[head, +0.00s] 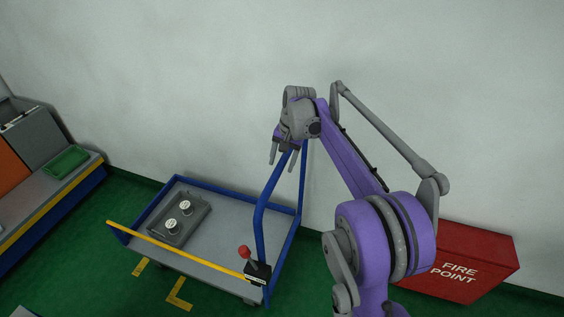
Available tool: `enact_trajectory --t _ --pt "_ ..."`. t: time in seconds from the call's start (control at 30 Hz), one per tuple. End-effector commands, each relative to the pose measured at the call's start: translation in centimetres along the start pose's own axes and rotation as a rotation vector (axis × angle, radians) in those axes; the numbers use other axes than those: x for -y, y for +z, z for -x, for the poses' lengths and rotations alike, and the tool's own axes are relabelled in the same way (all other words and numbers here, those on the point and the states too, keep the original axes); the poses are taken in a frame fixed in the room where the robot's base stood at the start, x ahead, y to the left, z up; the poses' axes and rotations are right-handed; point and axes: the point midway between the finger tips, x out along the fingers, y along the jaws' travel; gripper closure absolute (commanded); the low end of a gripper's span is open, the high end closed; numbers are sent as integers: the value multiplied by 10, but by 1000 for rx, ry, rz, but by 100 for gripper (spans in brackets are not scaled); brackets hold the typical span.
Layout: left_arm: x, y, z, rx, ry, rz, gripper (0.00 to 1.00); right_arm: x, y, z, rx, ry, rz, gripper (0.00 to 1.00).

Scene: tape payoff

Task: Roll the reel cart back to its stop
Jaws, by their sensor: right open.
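The reel cart (226,242) is a grey flatbed with a blue frame and a yellow front bar. It stands on the green floor by the wall. A grey tray (168,237) with two white-topped reels (185,206) sits on its bed. A blue push handle (260,215) rises at the cart's right end, and my arm hides part of its top. My right gripper (282,156) is open, pointing down over the handle's upper part. I cannot tell whether its fingers touch the handle. My left gripper is out of view. No stop can be clearly made out.
A red-knobbed lever on a black box (256,271) is at the cart's front right corner. Yellow floor marks (179,297) lie in front of the cart. A bench with a green tray (66,162) stands at the left. A red fire point box (460,262) stands at the right.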

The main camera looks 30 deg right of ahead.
Motion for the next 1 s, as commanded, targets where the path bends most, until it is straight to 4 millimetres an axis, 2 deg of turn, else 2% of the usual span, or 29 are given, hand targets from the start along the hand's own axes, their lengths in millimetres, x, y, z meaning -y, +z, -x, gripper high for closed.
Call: enact_trajectory --t 0.27,0.6,1.0 --pt "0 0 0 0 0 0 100 0 0 -1 0 0 0 38" --pt "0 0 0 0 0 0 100 0 0 -1 0 0 0 99" --pt "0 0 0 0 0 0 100 0 0 -1 -1 -1 0 100"
